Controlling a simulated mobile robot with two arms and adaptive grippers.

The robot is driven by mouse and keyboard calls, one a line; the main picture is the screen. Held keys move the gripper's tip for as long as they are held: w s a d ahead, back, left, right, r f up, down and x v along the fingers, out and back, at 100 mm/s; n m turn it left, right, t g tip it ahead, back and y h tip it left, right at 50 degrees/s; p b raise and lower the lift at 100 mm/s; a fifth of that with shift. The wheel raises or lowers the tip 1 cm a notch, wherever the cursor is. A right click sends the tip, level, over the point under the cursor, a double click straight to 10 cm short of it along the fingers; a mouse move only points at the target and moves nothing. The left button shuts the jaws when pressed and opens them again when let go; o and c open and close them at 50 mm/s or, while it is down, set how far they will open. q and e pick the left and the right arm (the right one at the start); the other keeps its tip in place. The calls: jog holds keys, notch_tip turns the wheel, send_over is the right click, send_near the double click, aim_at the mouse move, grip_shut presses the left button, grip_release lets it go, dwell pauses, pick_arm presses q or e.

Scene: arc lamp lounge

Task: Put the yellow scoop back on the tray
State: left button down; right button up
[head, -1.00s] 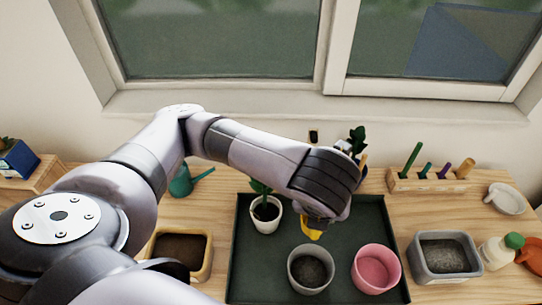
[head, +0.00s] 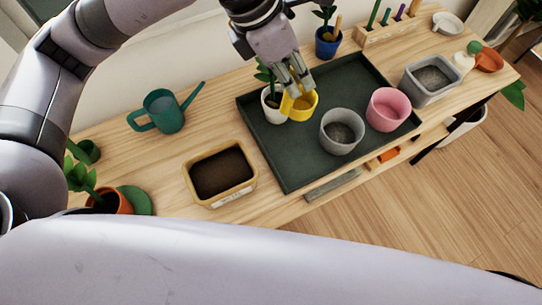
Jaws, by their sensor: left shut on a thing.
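The yellow scoop (head: 302,106) is over the back left part of the dark green tray (head: 292,168). My left gripper (head: 296,88) comes down from above and is shut on the scoop. I cannot tell whether the scoop touches the tray. It is close beside a white pot with a green plant (head: 270,108) and partly overlaps it in the view. A grey pot (head: 341,138) and a pink pot (head: 386,110) stand on the tray to the right. My right gripper is not in view.
A teal watering can (head: 163,112) and a soil-filled wooden box (head: 220,174) stand left of the tray. A blue pot (head: 327,46) and a tool rack (head: 400,28) stand behind it, a grey bin (head: 430,78) to the right. The tray's front left is bare.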

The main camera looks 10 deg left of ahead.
pick_arm(q)
jog(key=shift+s+f, duration=0.15)
notch_tip(320, 180, down, 20)
jog(key=p, duration=0.3)
jog(key=shift+d, duration=0.2)
jog(key=c, duration=1.9)
grip_release()
jog(key=o, duration=0.4)
